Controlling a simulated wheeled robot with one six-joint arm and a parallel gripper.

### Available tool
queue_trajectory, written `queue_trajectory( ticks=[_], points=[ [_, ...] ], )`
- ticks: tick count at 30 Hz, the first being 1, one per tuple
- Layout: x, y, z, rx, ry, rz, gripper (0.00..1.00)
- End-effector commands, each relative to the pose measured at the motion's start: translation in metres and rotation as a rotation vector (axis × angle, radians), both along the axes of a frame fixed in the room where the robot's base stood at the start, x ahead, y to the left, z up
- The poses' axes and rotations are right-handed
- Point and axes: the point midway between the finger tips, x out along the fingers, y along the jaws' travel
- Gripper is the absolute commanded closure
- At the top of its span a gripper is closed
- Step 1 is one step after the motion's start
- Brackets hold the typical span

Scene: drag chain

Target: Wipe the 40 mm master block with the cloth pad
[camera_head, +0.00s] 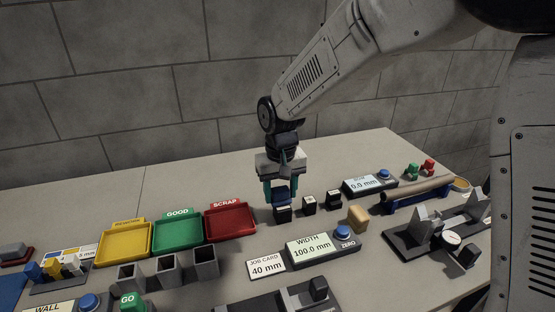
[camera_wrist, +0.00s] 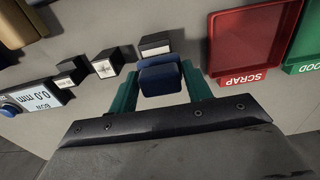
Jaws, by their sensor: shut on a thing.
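My gripper (camera_head: 281,188) is shut on a blue pad (camera_wrist: 160,78), which I take to be the cloth pad; its green fingers grip the two sides. In the head view the pad (camera_head: 281,196) is right at the top of the leftmost of three dark blocks with white faces. That block (camera_head: 283,213) also shows just beyond the pad in the wrist view (camera_wrist: 155,46). Whether pad and block touch I cannot tell. The middle block (camera_head: 309,205) and right block (camera_head: 334,200) stand apart in the same row. Their labels are too small to read, so I cannot tell which is 40 mm.
Yellow, green (camera_head: 178,233) and red (camera_head: 230,222) trays stand left of the block row. A width display (camera_head: 313,248) reading 100.0 mm and a 40 mm job card (camera_head: 266,265) are in front. A second display (camera_head: 369,186) reading 0.0 mm stands right of the blocks.

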Motion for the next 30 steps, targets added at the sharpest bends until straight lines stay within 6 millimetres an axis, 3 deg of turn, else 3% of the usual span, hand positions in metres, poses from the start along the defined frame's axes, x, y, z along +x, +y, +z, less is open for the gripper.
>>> queue_trajectory(
  ticks=[4, 6, 24, 30],
  points=[
    [0.003, -0.001, 0.002, 0.0, -0.001, -0.004, 0.72],
    [0.003, 0.0, 0.021, 0.003, -0.006, -0.003, 0.72],
    [0.004, -0.008, 0.072, 0.0, -0.001, -0.013, 0.72],
    [0.004, -0.009, 0.08, 0.0, -0.001, -0.014, 0.72]
  ],
)
